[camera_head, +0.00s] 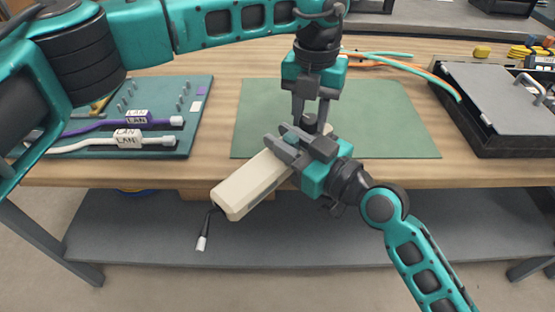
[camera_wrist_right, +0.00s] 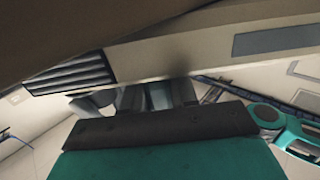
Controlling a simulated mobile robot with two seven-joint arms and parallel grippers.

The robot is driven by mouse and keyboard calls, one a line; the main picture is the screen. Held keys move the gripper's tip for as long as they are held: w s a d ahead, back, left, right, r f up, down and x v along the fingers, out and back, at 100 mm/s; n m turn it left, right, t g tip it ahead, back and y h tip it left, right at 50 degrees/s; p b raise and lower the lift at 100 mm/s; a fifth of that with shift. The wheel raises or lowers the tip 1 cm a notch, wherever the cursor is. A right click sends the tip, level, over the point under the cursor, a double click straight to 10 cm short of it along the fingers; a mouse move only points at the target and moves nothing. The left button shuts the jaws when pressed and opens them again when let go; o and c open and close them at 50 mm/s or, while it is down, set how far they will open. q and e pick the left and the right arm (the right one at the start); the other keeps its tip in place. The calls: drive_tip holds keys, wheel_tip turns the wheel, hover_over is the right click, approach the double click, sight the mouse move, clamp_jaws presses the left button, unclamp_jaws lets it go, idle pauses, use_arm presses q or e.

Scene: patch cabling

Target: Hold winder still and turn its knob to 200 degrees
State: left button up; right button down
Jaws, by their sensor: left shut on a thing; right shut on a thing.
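The winder (camera_head: 248,186) is a long beige box, tilted, held over the front edge of the table. A short dark lead with a white-tipped plug (camera_head: 202,240) hangs from its lower left end. My right gripper (camera_head: 291,147) comes from the lower right and is shut on the winder's body. The winder's beige body (camera_wrist_right: 190,55) fills the upper part of the right wrist view, close to the gripper. My left gripper (camera_head: 311,116) points straight down from above and is shut on the winder's dark knob (camera_head: 311,125), which its fingers mostly hide. The knob's angle cannot be read.
A green mat (camera_head: 400,125) lies behind the winder. A dark green board (camera_head: 195,105) with pegs and purple and white LAN-labelled cables lies at left. Teal and orange cables (camera_head: 385,62) lie at the back.

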use_arm(q)
drive_tip(key=m, duration=0.7)
idle(0.3)
drive_tip(key=o, duration=1)
drive_tip(key=shift+y, duration=0.3)
drive_tip(key=n, duration=0.7)
drive_tip(key=shift+n, duration=0.4)
